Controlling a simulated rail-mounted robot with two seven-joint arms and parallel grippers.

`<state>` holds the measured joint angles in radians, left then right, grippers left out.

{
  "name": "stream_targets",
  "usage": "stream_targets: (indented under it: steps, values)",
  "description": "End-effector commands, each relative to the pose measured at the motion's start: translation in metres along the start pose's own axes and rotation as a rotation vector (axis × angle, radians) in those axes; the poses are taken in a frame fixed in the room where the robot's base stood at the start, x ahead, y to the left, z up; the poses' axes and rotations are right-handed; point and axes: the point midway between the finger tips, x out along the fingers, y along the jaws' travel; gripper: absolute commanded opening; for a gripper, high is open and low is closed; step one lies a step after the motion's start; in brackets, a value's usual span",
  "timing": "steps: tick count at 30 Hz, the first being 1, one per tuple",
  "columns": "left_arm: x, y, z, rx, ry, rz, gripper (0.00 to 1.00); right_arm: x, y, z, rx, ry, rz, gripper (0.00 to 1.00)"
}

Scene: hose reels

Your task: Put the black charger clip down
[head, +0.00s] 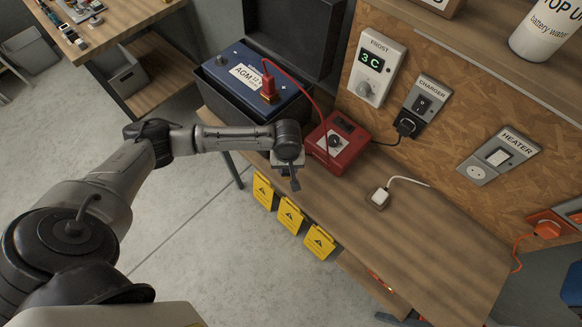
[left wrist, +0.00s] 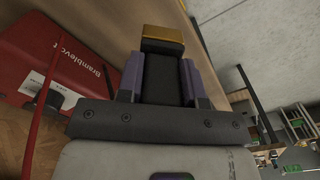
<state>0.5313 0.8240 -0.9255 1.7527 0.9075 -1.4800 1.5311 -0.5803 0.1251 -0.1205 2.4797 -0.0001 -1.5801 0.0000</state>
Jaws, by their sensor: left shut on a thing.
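My left gripper (head: 288,170) is above the near edge of the wooden bench, just left of the red charger (head: 350,135). In the left wrist view my left gripper (left wrist: 162,65) is shut on the black charger clip (left wrist: 162,78), a black body with a brass-coloured end between the two fingers. In the head view only a small dark part of the clip (head: 294,184) shows below the gripper. I cannot tell whether it touches the bench. The red charger also shows in the left wrist view (left wrist: 75,50). My right gripper is not in view.
A blue AGM battery (head: 240,80) sits in an open black case, with a red clip (head: 269,90) on it. A red cable runs from there to the charger. A white plug-like block (head: 379,198) lies mid-bench. The bench's right part (head: 430,245) is clear.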

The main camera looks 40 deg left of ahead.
Motion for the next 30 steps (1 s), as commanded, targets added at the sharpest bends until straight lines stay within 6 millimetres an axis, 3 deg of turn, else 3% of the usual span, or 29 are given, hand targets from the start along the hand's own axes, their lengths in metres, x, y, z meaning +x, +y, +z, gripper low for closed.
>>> stream_targets:
  steps: [3, 9, 14, 22, 30]
  values:
    - [0.010, 0.006, -0.016, -0.001, 0.001, 0.001, 0.08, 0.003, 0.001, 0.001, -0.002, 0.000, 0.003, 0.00]
    - [0.017, 0.009, -0.027, 0.000, 0.000, 0.002, 0.08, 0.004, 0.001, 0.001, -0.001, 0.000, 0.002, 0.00]
    - [0.022, 0.009, -0.028, 0.001, -0.001, 0.000, 0.08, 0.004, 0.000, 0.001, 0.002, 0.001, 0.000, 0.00]
    - [0.054, 0.009, -0.027, 0.002, 0.000, -0.001, 0.08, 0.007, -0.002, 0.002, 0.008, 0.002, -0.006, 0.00]
    - [0.057, 0.009, -0.027, 0.002, 0.001, 0.001, 0.08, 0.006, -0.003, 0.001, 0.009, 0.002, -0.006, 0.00]
